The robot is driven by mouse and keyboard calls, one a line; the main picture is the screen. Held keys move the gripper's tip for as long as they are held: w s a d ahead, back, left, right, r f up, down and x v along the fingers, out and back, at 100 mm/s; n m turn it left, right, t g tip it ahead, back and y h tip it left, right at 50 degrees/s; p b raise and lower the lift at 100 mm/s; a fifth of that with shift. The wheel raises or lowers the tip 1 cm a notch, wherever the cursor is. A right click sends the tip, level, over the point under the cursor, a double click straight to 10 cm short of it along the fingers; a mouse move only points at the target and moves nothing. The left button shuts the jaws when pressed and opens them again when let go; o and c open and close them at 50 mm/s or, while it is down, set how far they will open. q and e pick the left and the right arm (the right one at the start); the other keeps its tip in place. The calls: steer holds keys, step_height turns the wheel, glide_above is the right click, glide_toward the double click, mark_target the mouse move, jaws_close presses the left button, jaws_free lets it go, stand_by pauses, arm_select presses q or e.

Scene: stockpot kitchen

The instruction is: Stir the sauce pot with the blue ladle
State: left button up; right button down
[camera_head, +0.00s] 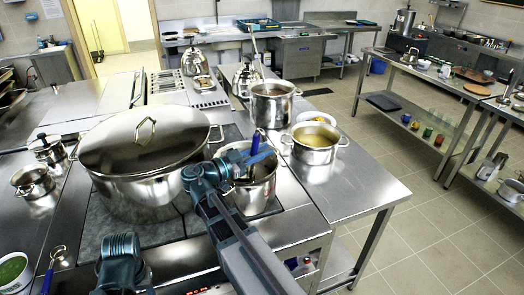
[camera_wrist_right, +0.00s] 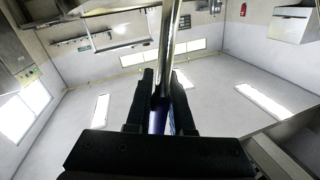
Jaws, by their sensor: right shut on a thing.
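My right gripper (camera_head: 246,160) is over the front steel pot (camera_head: 262,197) and shut on the blue ladle's handle (camera_head: 255,143). In the right wrist view the same gripper (camera_wrist_right: 161,110) is closed around the handle, blue between the fingers with a shiny metal shaft (camera_wrist_right: 168,40) beyond. The ladle's bowl is hidden by my gripper and the pot, so I cannot tell how deep it sits. The pot's contents are mostly hidden. A teal part of my left arm shows at the bottom of the head view; its gripper is not visible.
A large lidded stockpot (camera_head: 145,160) stands close left of the front pot. A pot with yellowish liquid (camera_head: 314,150) stands to the right, and another pot (camera_head: 272,105) behind. Bare steel counter (camera_head: 355,190) lies at the right. Another blue-handled utensil (camera_head: 49,275) is at lower left.

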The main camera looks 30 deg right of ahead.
mark_target(252, 166)
steer(key=f+b, duration=0.2)
steer(key=f, duration=0.1)
steer(key=a+f+b, duration=0.1)
steer(key=f, duration=0.1)
steer(key=shift+w, duration=0.4)
arm_select(q)
steer(key=f, duration=0.1)
steer(key=d+f, duration=0.1)
steer(key=f, duration=0.3)
steer(key=shift+w+d, duration=0.15)
steer(key=shift+w, duration=0.25)
arm_select(e)
steer(key=d, duration=0.3)
steer(key=shift+f, duration=0.4)
arm_select(q)
steer(key=shift+w, duration=0.1)
arm_select(e)
steer(key=shift+w+a, duration=0.15)
steer(key=shift+a, duration=0.05)
